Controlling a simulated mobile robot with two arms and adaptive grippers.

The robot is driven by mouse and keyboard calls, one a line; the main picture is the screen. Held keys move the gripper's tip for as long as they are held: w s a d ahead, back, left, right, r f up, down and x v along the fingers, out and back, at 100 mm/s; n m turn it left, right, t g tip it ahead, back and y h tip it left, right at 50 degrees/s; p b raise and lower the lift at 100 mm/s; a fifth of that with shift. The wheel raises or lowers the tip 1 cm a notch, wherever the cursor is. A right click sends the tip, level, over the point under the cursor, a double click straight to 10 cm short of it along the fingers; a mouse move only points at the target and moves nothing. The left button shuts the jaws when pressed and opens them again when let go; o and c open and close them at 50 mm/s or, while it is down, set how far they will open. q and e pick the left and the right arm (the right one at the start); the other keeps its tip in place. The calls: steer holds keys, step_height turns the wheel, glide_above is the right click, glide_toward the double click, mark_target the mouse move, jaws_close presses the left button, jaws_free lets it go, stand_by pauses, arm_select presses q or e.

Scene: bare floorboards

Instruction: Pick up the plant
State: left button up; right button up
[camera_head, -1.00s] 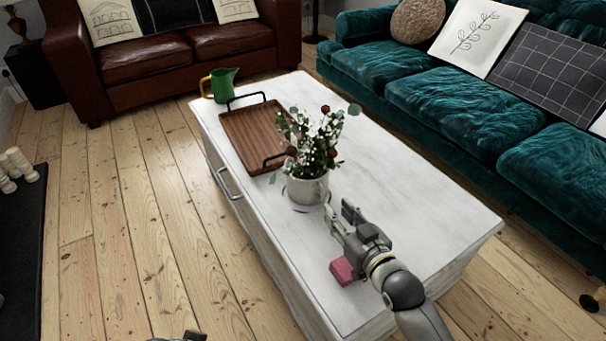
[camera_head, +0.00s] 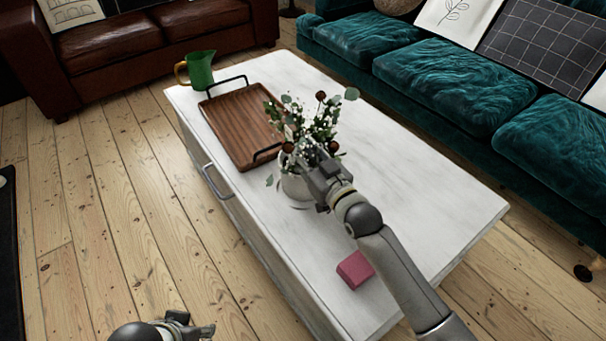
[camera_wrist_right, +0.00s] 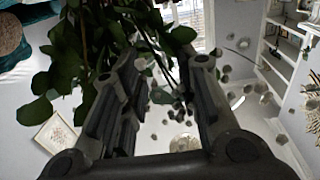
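The plant (camera_head: 318,115) has green leaves, small white flowers and dark red blooms in a pale pot (camera_head: 293,186) on the white coffee table. My right gripper (camera_head: 311,166) is at the near side of the plant, over the pot's rim, and hides part of the pot and lower stems. In the right wrist view, the fingers (camera_wrist_right: 165,80) stand apart, with leaves and stems (camera_wrist_right: 68,68) beyond and around them. I cannot tell whether they touch the plant. My left gripper (camera_head: 190,326) shows only partly at the bottom edge, away from the table.
A brown wooden tray (camera_head: 236,123) with black handles and a green jug (camera_head: 200,69) stand behind the plant on the table (camera_head: 400,195). A pink block (camera_head: 354,269) lies near the front. A teal sofa (camera_head: 455,80) is on the right.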

steer(key=b+x, duration=0.1)
steer(key=x, duration=0.4)
steer(key=shift+w+a+r, duration=0.1)
steer(key=shift+a, duration=0.2)
steer(key=shift+c, duration=0.2)
jaws_close()
steer(key=shift+r, duration=0.3)
